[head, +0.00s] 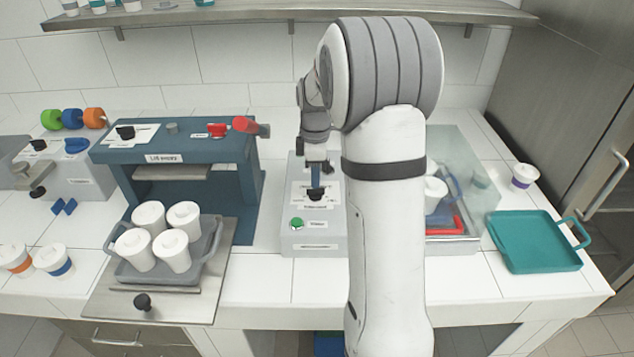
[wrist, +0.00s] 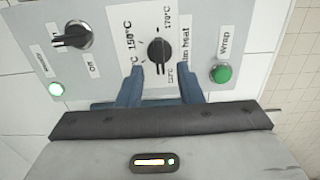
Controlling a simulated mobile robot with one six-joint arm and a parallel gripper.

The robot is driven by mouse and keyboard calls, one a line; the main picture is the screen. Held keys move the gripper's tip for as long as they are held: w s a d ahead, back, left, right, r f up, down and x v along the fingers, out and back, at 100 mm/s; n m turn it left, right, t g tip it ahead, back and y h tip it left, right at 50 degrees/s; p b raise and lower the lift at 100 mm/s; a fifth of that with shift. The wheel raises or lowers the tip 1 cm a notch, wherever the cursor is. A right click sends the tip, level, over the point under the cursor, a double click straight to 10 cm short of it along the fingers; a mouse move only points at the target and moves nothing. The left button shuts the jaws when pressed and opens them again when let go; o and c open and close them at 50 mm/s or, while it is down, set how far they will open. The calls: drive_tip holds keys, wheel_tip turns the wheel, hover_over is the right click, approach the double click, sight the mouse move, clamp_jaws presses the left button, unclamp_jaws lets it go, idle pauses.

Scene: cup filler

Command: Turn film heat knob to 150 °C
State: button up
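The film heat knob (wrist: 159,50) is black and round, on a white dial plate with 150 °C and 170 °C marks and a third, smaller mark. A "film heat" label sits beside it. I cannot surely tell which mark its pointer faces. In the head view the black knob (head: 316,194) is on the front of the grey wrapping machine (head: 325,243). My gripper (wrist: 160,76) has its two blue fingers apart, one to each side of the knob in the wrist view. The gap between them is empty, and contact with the knob does not show.
A green Wrap button (wrist: 221,73) is right of the knob in the wrist view; an on/off switch (wrist: 78,36) and lit lamp (wrist: 56,89) are left. In the head view, a tray of cups (head: 197,272) stands left and a teal tray (head: 535,243) right.

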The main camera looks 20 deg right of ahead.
sight(315, 191)
drive_tip(key=shift+f, duration=2.1)
drive_tip(key=shift+c, duration=0.4)
clamp_jaws()
